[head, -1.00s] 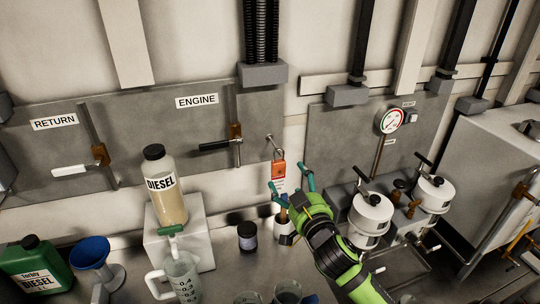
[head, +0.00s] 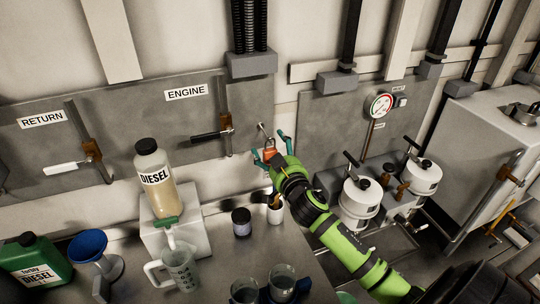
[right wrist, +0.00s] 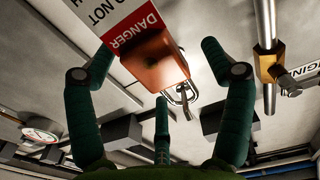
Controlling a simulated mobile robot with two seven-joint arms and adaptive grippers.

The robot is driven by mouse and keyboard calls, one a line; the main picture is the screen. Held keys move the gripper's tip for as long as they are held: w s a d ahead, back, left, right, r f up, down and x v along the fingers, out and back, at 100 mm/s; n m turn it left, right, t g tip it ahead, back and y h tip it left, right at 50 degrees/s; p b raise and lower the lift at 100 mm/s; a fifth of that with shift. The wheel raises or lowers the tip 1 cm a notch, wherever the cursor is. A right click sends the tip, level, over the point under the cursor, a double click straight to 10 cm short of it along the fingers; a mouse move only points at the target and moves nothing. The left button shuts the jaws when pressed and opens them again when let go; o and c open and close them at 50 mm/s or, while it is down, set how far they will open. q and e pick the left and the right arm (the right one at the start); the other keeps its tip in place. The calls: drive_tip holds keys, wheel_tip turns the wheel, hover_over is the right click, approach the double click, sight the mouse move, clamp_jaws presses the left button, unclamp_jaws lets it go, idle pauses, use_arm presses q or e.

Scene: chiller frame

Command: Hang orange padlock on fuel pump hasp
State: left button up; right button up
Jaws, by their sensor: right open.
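The orange padlock (head: 270,143) hangs from a peg on the wall, right of the ENGINE panel's valve. In the right wrist view the padlock (right wrist: 152,62) shows close up, with its metal shackle and a red and white DANGER tag (right wrist: 118,22). My right gripper (head: 271,149) is open, with teal fingers on either side of the padlock; in the right wrist view the fingers appear apart from its body. I cannot tell which fitting is the fuel pump hasp. My left gripper is not in view.
A dark jar (head: 241,222), a clear jug (head: 183,268) and a blue funnel (head: 88,246) are on the bench. White filter canisters (head: 360,197) and a gauge (head: 381,106) are to the right.

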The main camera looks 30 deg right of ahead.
drive_tip(key=c, duration=1.5)
drive_tip(key=shift+o, duration=0.2)
drive_tip(key=shift+r, duration=0.65)
drive_tip(key=shift+s+a+b, duration=0.1)
drive_tip(key=shift+s+b, duration=0.15)
drive_tip(key=shift+b, duration=0.1)
drive_tip(key=b+v, duration=0.3)
drive_tip(key=v, duration=1)
drive_tip(key=shift+s+a+b, duration=0.1)
drive_tip(key=shift+s+b, duration=0.25)
use_arm(q)
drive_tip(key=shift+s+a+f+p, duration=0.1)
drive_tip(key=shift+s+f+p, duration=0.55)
drive_tip(key=shift+p, duration=0.85)
use_arm(e)
drive_tip(key=shift+r+v, duration=0.1)
drive_tip(key=shift+v, duration=0.85)
drive_tip(key=shift+r+v, duration=0.15)
drive_tip(key=shift+v, duration=0.8)
